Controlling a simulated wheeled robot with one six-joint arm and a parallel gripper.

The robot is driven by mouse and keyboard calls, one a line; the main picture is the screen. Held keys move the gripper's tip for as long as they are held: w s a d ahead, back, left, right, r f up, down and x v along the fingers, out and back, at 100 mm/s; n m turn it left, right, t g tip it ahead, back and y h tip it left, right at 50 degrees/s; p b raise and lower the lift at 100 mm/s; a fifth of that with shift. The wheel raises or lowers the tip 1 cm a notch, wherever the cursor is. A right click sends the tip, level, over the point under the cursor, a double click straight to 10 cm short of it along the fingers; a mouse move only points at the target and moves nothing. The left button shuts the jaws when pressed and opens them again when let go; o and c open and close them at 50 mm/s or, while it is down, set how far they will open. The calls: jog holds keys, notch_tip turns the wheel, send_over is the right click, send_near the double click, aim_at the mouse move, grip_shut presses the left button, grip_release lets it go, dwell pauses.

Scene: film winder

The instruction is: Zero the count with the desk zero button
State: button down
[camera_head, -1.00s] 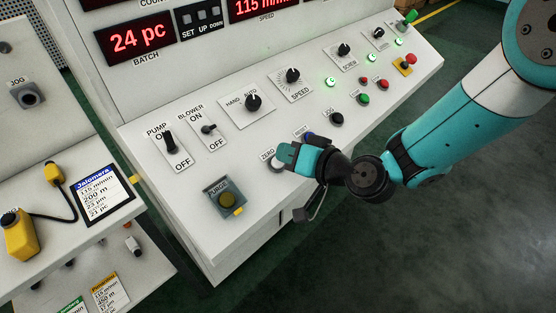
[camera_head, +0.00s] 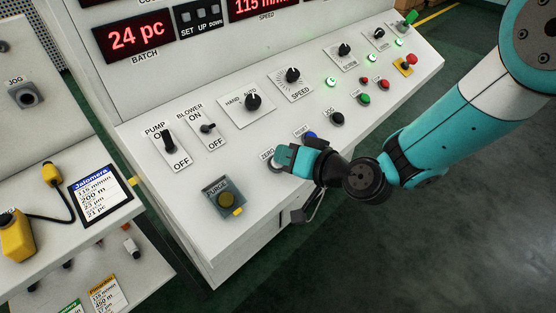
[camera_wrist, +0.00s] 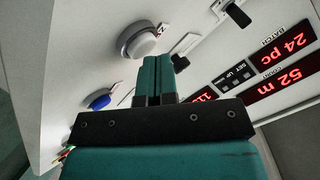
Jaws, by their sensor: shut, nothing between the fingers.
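The zero button is a round white button in a grey ring on the sloping desk, beside the label "ZERO" (camera_head: 267,154). In the head view my gripper (camera_head: 283,156) covers most of it. In the wrist view the white zero button (camera_wrist: 142,45) shows clearly, just up and left of the fingertips. My gripper (camera_wrist: 158,62) is shut and empty, its teal fingers together. The fingertips are close to the button; in the wrist view they appear beside it, not on its face. I cannot tell whether they touch the desk. The count display (camera_wrist: 289,84) reads 52 m.
A blue button (camera_head: 311,135) sits just behind my gripper; it also shows in the wrist view (camera_wrist: 99,100). A black LOG button (camera_head: 337,118) is farther right. Pump and blower switches (camera_head: 168,142) stand farther left.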

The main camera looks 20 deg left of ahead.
jog(key=shift+a+f, duration=0.1)
jog(key=shift+f, duration=0.15)
dwell(0.4)
jog(key=shift+s+d+r, duration=0.1)
jog(key=shift+d+r, duration=0.1)
jog(key=shift+r, duration=0.25)
jog(key=shift+s+d+r, duration=0.1)
jog(key=shift+d+r, duration=0.1)
jog(key=shift+r, duration=0.2)
jog(key=shift+r, duration=0.1)
jog(key=shift+s+d+r+p, duration=0.1)
jog(key=shift+d+r+p, duration=0.2)
jog(key=shift+r, duration=0.4)
jog(key=shift+s+d+r+p, duration=0.15)
jog(key=shift+d+r, duration=0.25)
jog(key=shift+r, duration=0.35)
jog(key=shift+s+d+r+p, duration=0.1)
jog(key=shift+d+r+p, duration=0.2)
jog(key=shift+r, duration=0.4)
